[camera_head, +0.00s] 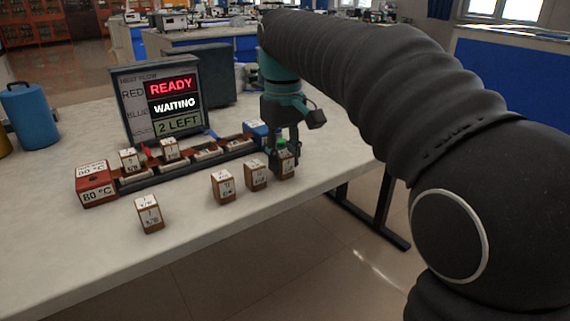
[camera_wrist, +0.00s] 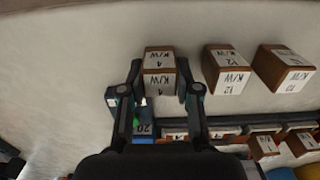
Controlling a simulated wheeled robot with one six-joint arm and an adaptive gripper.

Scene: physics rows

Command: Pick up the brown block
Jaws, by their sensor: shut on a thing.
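A brown block (camera_head: 288,168) with white labels stands at the right end of the front group of blocks, near the table's front edge. My gripper (camera_head: 281,160) comes down over it from above and is shut on it, partly hiding it. In the wrist view the block (camera_wrist: 159,60) sits between the two fingers of my gripper (camera_wrist: 160,76), with K/W labels on its faces. I cannot tell whether it touches the table. Similar brown blocks stand to its left in the head view: one close by (camera_head: 256,176), one further left (camera_head: 223,187) and one at the far left (camera_head: 149,214).
A dark rail (camera_head: 184,165) runs behind the blocks, with a red 80 °C block (camera_head: 95,184) at its left end and a blue block (camera_head: 257,131) at its right. A display (camera_head: 160,100) reads READY, WAITING, 2 LEFT. Bare table (camera_head: 90,255) lies front left.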

